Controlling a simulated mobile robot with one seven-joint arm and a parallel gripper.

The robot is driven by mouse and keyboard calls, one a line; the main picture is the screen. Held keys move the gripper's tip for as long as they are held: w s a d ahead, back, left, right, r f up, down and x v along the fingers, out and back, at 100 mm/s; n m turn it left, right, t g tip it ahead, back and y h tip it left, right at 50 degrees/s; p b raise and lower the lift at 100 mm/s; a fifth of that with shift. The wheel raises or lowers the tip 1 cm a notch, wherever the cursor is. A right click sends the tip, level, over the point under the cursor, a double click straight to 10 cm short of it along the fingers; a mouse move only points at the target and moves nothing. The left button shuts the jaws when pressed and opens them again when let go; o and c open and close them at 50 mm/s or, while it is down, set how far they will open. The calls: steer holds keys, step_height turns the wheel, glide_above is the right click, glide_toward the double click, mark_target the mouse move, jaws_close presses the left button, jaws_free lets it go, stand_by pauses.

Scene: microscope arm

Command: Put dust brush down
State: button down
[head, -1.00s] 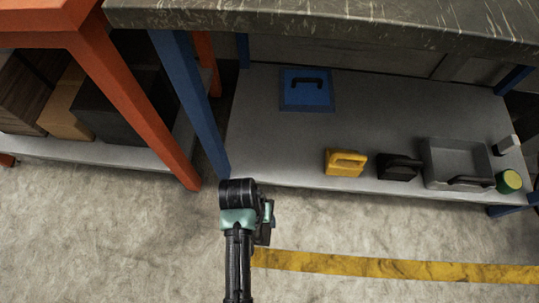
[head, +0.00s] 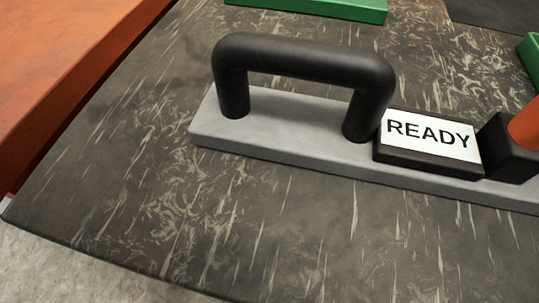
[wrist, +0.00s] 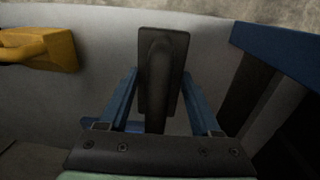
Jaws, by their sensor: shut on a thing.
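In the wrist view the dust brush (wrist: 165,50) is a dark, elongated piece with a raised rounded middle. My gripper (wrist: 160,85) is shut on it, with one blue finger on each side. The brush points away from the gripper, over a pale grey surface (wrist: 105,50). I cannot tell whether it touches that surface. Its underside is hidden. The head view shows neither the brush nor my gripper.
A yellow object with a handle (wrist: 50,48) is at the left in the wrist view. A blue beam (wrist: 285,50) is at the right. The head view shows a dark worktop (head: 130,190) with a black-handled grey base (head: 270,130) and a READY sign (head: 430,135).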

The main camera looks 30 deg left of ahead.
step_height(320, 180, down, 8)
steer(key=b, duration=0.4)
steer(key=shift+f, duration=0.15)
steer(key=shift+c, duration=0.4)
jaws_free()
steer(key=r+p, duration=0.2)
steer(key=r, duration=0.2)
steer(key=r+p, duration=0.2)
steer(key=r, duration=0.2)
steer(key=r+p, duration=0.2)
steer(key=r, duration=0.2)
steer(key=shift+s+a+r+p, duration=0.15)
steer(key=shift+a+p, duration=0.2)
steer(key=shift+a, duration=0.05)
